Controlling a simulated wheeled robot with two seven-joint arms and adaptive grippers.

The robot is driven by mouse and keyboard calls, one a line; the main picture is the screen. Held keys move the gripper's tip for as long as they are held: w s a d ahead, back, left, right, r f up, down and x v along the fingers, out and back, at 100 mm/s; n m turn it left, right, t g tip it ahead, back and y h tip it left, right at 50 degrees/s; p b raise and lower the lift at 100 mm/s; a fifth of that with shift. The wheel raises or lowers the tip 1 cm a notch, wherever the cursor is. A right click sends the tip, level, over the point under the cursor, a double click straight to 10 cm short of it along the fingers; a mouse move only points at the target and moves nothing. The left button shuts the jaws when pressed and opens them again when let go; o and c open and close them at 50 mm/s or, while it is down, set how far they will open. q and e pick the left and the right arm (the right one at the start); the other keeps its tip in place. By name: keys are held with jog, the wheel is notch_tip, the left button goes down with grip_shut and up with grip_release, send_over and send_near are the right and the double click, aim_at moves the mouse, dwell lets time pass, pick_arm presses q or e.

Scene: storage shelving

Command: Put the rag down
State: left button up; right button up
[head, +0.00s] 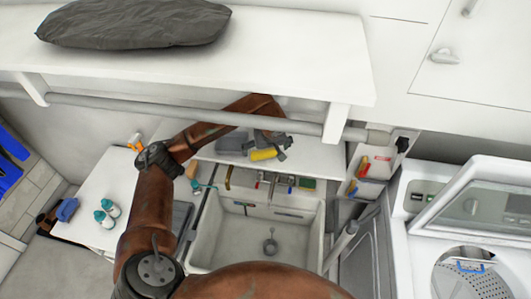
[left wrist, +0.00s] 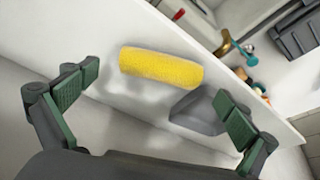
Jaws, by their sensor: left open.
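The rag (head: 264,155) looks like a yellow, fuzzy roll at the white shelf above the sink. It also shows whole in the left wrist view (left wrist: 162,67), with a soft shadow on the white surface beside it. My left gripper (head: 274,139) is just behind the rag in the head view. In the left wrist view its two green-padded fingers (left wrist: 157,88) are spread wide, one on each side of the rag, with a visible gap at both ends. Whether the rag lies fully on the surface is hard to tell. My right gripper is not in view.
A grey object (left wrist: 197,112) lies beside the rag. A grey pipe (head: 190,115) runs under the upper shelf (head: 290,60), close to my left arm. The sink (head: 225,245) is below, with small items along its back edge. A washing machine (head: 450,215) stands at right.

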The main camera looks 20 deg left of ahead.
pick_arm(q)
jog(key=b+v, duration=0.1)
jog(key=v, duration=0.8)
jog(key=shift+r, duration=0.1)
